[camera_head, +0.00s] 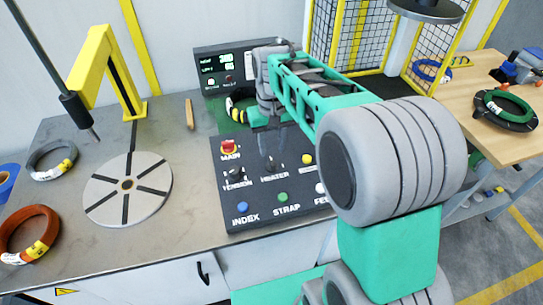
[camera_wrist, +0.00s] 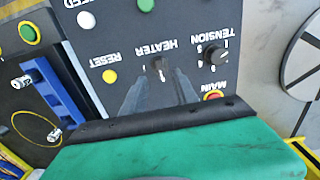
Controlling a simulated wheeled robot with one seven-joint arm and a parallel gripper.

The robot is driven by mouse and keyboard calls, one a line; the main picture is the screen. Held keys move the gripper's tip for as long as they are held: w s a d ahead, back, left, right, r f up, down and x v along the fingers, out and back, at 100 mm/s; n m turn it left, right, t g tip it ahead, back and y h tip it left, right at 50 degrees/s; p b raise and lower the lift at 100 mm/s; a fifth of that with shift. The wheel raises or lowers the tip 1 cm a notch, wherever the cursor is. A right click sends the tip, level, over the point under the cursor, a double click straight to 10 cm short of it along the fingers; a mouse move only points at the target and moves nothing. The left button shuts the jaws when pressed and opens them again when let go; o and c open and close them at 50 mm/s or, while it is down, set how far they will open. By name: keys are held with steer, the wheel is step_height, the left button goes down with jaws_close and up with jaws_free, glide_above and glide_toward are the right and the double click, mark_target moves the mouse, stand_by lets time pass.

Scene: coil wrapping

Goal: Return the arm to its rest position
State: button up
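My arm reaches from the right over the black control panel (camera_head: 262,210) on the workbench. My gripper (camera_head: 269,152) points down close to the HEATER switch. In the wrist view, my gripper (camera_wrist: 160,78) shows two dark fingers with a gap between them and nothing held. The HEATER switch (camera_wrist: 158,66) shows just beyond the fingertips; I cannot tell if they touch it. The TENSION knob (camera_wrist: 213,54) and the red MAIN button (camera_wrist: 213,96) are beside it. The yellow RESET button (camera_wrist: 109,76) is on the other side.
A slotted round turntable (camera_head: 128,188) and a yellow post (camera_head: 122,75) stand left on the bench. A grey coil (camera_head: 42,163) and an orange coil (camera_head: 25,238) lie there. A screen unit (camera_head: 216,70) and mesh guard (camera_head: 335,30) stand behind. A wooden table (camera_head: 480,135) with a green coil (camera_head: 505,104) is right.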

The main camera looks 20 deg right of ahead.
step_height(320, 180, up, 2)
steer(key=shift+r, duration=0.2)
steer(key=shift+w+f+t, duration=0.15)
steer(key=shift+w+t, duration=0.25)
steer(key=shift+w, duration=0.3)
steer(key=s+f, duration=0.1)
steer(key=f, duration=0.1)
steer(key=s+f, duration=0.1)
steer(key=shift+f, duration=0.35)
steer(key=shift+g, duration=0.3)
steer(key=s+f, duration=0.1)
steer(key=s, duration=0.1)
steer(key=s+f, duration=0.1)
steer(key=s, duration=0.1)
steer(key=s+f, duration=0.1)
steer(key=s, duration=0.1)
steer(key=shift+t, duration=0.8)
steer(key=s, duration=0.2)
steer(key=s+r, duration=0.1)
steer(key=s, duration=0.5)
steer(key=shift+s+r, duration=0.1)
steer(key=shift+r, duration=0.15)
steer(key=shift+t, duration=0.8)
steer(key=r, duration=0.2)
steer(key=w+r, duration=0.1)
steer(key=r, duration=0.1)
steer(key=shift+a+r, duration=0.1)
